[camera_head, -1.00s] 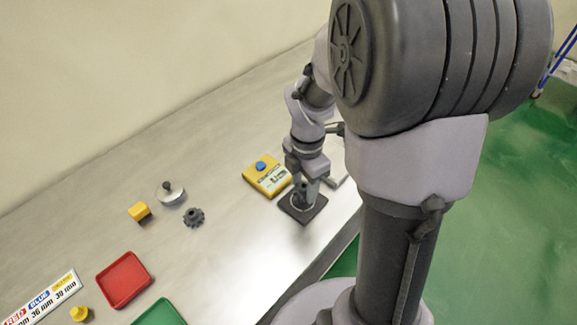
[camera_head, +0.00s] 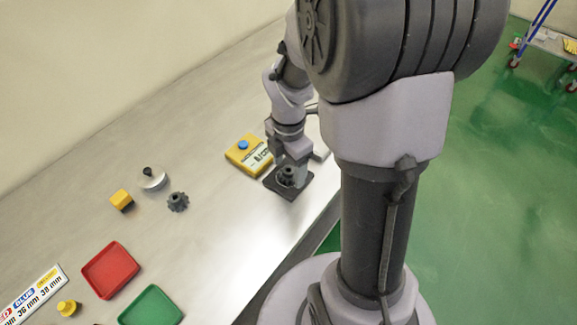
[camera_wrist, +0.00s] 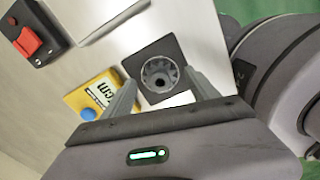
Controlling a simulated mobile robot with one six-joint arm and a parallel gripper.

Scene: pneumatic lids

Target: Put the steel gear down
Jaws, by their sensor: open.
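A grey gear-like ring with a toothed hollow top (camera_wrist: 160,74) sits on a dark square plate (camera_wrist: 181,56) in the wrist view. In the head view it is a small dark shape (camera_head: 286,177) on the plate (camera_head: 275,186), partly covered by my gripper. My gripper (camera_wrist: 160,80) is open, one finger on each side of the gear in the picture. Whether the fingers touch it is not clear. A second dark toothed gear (camera_head: 177,201) lies alone on the steel table to the left.
A yellow scale-like box with a blue button (camera_head: 243,145) stands just left of the plate. Further left are a yellow block (camera_head: 121,199), a silver lid with a knob (camera_head: 153,178), a red tray (camera_head: 110,270) and a green tray (camera_head: 151,306). The table between is clear.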

